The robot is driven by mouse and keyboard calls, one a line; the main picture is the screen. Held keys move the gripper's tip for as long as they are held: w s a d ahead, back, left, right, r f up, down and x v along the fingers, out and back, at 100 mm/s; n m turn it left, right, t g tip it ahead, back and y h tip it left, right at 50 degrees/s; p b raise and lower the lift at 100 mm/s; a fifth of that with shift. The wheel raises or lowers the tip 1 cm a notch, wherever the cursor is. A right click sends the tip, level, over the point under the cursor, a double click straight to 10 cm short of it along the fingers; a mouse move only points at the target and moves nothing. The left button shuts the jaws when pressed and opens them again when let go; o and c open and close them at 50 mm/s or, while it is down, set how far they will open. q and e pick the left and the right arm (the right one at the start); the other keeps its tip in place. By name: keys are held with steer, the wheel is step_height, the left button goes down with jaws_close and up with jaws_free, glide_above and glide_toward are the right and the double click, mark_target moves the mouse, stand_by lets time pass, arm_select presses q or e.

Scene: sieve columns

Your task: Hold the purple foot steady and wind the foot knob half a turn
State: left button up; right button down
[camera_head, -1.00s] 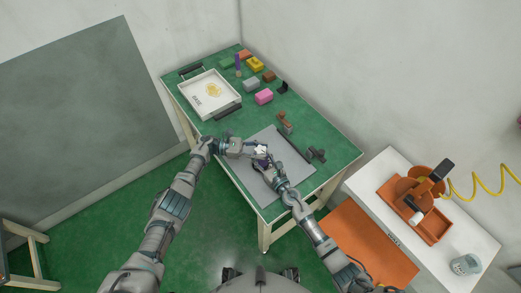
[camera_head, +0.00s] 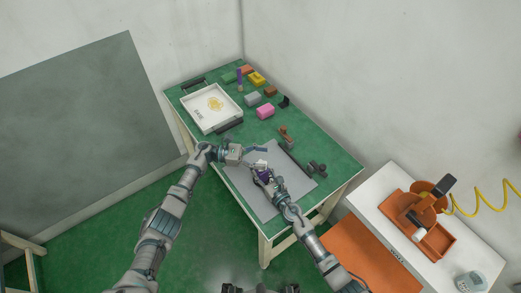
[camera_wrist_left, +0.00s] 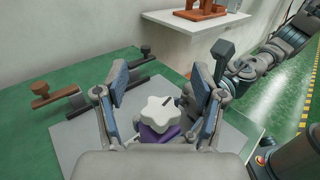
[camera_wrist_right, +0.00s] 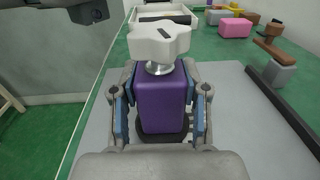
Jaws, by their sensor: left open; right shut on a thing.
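The purple foot (camera_wrist_right: 160,98) stands upright on the grey mat (camera_head: 248,192), with a dark base under it. A white lobed knob (camera_wrist_right: 159,38) with a dark mark sits on a metal neck on its top. My right gripper (camera_wrist_right: 160,110) is shut on the purple foot, a finger on each side. My left gripper (camera_wrist_left: 160,95) is open, its blue-padded fingers on either side of the white knob and apart from it. In the head view the purple foot (camera_head: 264,176) is small and partly covered by my grippers.
A white tray (camera_head: 190,107) with yellow pieces lies at the far left of the green table (camera_head: 335,160). A pink block (camera_head: 265,111) and several other blocks stand behind. A dark bar (camera_head: 296,160) lies along the mat's right edge. A white side table (camera_head: 372,208) holds an orange device.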

arm_select(q)
step_height(320, 180, up, 5)
steer(key=shift+a, duration=0.1)
stand_by(0.3)
steer(key=s+a+f+n+t+y, duration=0.2)
steer(key=s+a+f+n+t, duration=0.45)
steer(key=a+f+t, duration=0.35)
steer(key=shift+n+t+y, duration=0.3)
steer(key=shift+n+t, duration=0.15)
steer(key=shift+t, duration=0.05)
steer(key=x, duration=1.2)
steer(key=shift+r, duration=0.35)
steer(key=shift+w, duration=0.1)
steer(key=c, duration=1.2)
